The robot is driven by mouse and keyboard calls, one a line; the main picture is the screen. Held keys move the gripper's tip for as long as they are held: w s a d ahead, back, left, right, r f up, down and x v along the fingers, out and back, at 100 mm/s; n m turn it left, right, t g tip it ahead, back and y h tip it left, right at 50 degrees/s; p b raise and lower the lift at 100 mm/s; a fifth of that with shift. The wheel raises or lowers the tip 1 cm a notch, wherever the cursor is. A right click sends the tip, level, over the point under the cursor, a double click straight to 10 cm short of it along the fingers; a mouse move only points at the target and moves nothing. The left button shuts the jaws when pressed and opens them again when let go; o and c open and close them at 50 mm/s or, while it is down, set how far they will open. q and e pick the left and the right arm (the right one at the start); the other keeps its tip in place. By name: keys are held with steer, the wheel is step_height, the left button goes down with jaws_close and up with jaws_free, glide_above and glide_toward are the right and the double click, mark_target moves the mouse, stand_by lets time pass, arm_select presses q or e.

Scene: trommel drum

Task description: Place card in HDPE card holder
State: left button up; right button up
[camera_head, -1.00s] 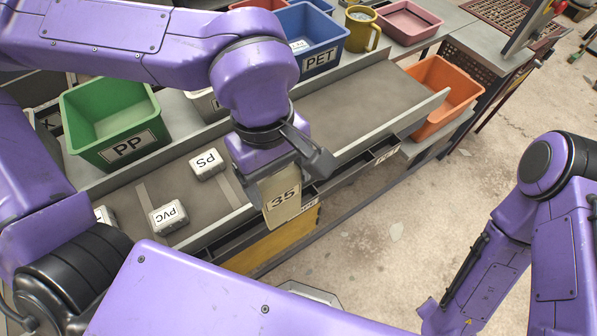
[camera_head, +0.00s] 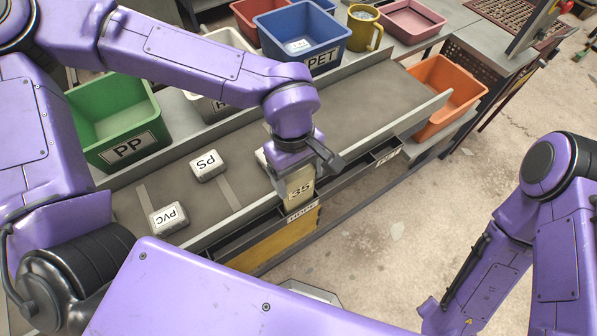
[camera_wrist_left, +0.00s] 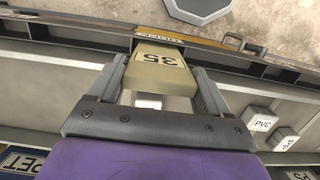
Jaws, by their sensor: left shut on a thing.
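In the left wrist view the card (camera_wrist_left: 158,66) sits between both fingers of the gripper (camera_wrist_left: 162,85). The card's lower end is at the HDPE card holder (camera_head: 303,213), a labelled slot on the conveyor's front rail. The holder's label also shows beyond the card in the left wrist view (camera_wrist_left: 158,37). I cannot tell how far the card's end is inside the slot. My right gripper is out of view.
A pale block (camera_wrist_left: 148,102) lies close behind the card.

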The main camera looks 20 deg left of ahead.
arm_select(q)
steer(key=shift+f, duration=0.1)
steer(key=o, duration=1.3)
steer(key=shift+c, duration=0.2)
steer(key=shift+o, duration=0.2)
steer(key=shift+w+f, duration=0.1)
step_height(320, 180, up, 12)
steer(key=w+a, duration=0.1)
steer(key=shift+a+r, duration=0.15)
steer(key=shift+r, duration=0.1)
